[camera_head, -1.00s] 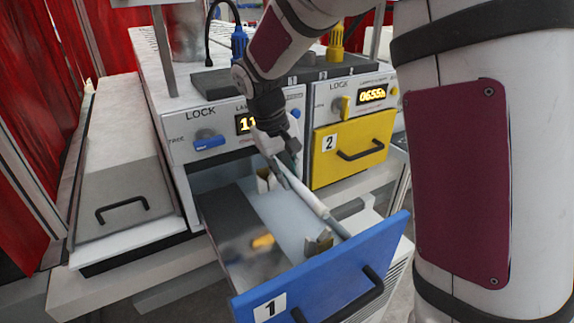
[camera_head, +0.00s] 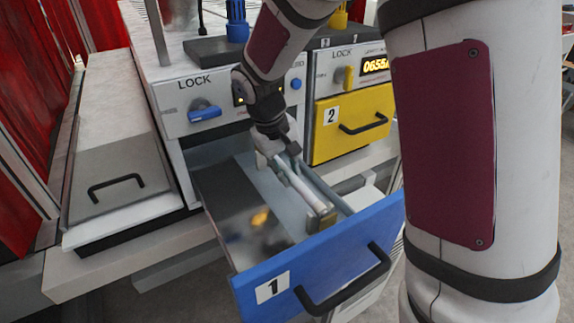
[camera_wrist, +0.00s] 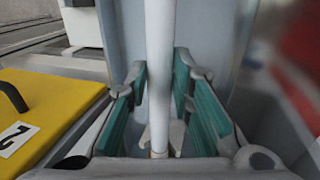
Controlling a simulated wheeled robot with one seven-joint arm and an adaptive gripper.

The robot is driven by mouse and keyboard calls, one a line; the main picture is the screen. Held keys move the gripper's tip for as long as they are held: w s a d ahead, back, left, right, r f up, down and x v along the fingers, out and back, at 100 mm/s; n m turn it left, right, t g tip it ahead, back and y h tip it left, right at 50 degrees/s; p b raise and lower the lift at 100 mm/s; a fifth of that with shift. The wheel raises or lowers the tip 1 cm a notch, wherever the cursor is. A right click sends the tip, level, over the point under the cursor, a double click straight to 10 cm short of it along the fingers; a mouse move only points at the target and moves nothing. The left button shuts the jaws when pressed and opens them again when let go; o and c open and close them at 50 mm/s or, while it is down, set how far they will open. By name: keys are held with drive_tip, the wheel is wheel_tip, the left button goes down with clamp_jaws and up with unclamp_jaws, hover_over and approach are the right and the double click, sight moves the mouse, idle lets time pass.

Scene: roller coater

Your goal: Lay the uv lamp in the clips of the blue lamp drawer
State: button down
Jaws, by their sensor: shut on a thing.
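The uv lamp is a long white tube (camera_head: 298,187), held lengthwise over the open blue lamp drawer (camera_head: 375,228). My gripper (camera_head: 283,158) is shut on the lamp near its back end. In the wrist view the tube (camera_wrist: 159,50) runs between the green-lined fingers (camera_wrist: 160,78). The lamp's front end is at the front clip (camera_head: 322,219) near the drawer front; I cannot tell whether it is seated. A pale two-pronged clip (camera_wrist: 176,138) shows beside the tube's near end in the wrist view. My gripper hides the back clip in the head view.
The yellow drawer (camera_head: 350,127), marked 2, is shut to the right. A grey lid with a black handle (camera_head: 116,184) is at the left. A blue lock knob (camera_head: 204,112) is above the drawer.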

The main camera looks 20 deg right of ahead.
drive_tip(key=shift+f, duration=0.1)
drive_tip(key=c, duration=1.3)
unclamp_jaws()
drive_tip(key=v, duration=1.2)
drive_tip(key=shift+r+p, duration=1.7)
drive_tip(key=shift+r, duration=3.3)
